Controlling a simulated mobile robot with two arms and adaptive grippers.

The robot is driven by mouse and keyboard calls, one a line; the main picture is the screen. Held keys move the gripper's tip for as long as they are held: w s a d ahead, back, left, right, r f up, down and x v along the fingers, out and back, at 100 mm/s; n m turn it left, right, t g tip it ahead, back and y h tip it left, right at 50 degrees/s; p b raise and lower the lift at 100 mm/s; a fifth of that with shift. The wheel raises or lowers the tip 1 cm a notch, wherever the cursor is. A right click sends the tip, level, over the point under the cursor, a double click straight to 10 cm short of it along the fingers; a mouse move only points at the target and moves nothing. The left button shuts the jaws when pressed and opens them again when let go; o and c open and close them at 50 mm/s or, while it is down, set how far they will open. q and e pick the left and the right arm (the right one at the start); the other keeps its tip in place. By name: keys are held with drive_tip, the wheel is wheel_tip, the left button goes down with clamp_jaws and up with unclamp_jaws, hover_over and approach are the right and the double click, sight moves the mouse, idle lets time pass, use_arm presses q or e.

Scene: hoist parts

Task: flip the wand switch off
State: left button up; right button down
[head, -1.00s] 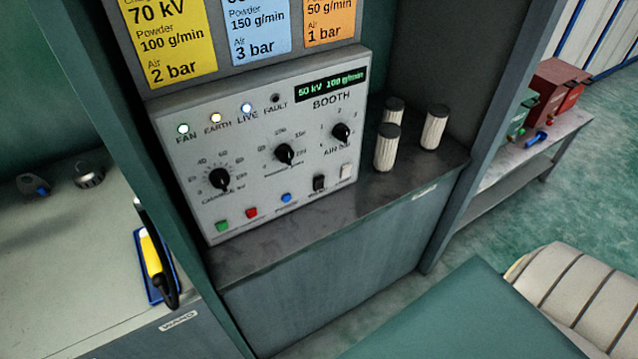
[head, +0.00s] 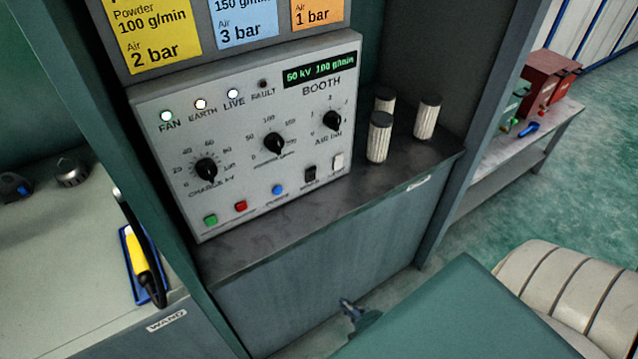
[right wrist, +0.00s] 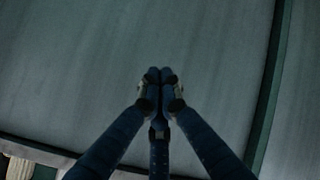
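The grey booth control panel (head: 255,130) stands on a dark shelf in the head view. At its lower right are a black rocker switch (head: 310,173) and a white rocker switch (head: 338,161). Their small labels are too blurred to read surely. The FAN, EARTH and LIVE lamps are lit and FAULT is dark. The display reads 50 kV 100 g/min. My right gripper (head: 350,308) shows low in front of the cabinet, well below the switches. In the right wrist view its fingertips (right wrist: 159,75) are together with nothing visible between them. My left gripper is out of view.
Several white ribbed cylinders with dark caps, one here (head: 380,138), stand right of the panel on the shelf (head: 400,172). A yellow-and-black wand (head: 143,262) lies in a blue tray at left, near a WAND label. A side bench (head: 500,160) holds red boxes.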

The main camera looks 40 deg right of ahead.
sight(313, 170)
drive_tip(key=w+d+r+n+t, duration=0.1)
drive_tip(key=w+r+n+t, duration=0.1)
drive_tip(key=r, duration=0.8)
drive_tip(key=w+d+r+n+t+b, duration=0.1)
drive_tip(key=w+d+r+n+t, duration=0.1)
drive_tip(key=r, duration=0.8)
drive_tip(key=w+d+r+n+t+b, duration=0.1)
drive_tip(key=w+r+n+t, duration=0.2)
drive_tip(key=r, duration=0.7)
drive_tip(key=shift+w+d+n+t, duration=0.4)
drive_tip(key=shift+n+t, duration=0.3)
drive_tip(key=shift+n, duration=0.1)
drive_tip(key=shift+f, duration=0.1)
drive_tip(key=w+b, duration=0.1)
drive_tip(key=w, duration=0.3)
drive_tip(key=w+r+b, duration=0.1)
drive_tip(key=w, duration=0.3)
drive_tip(key=w+b, duration=0.1)
drive_tip(key=w, duration=0.4)
drive_tip(key=shift+d+r+b, duration=0.2)
drive_tip(key=shift+d+b, duration=0.05)
drive_tip(key=shift+b, duration=0.15)
drive_tip(key=shift+w+r, duration=0.1)
drive_tip(key=shift+w, duration=0.4)
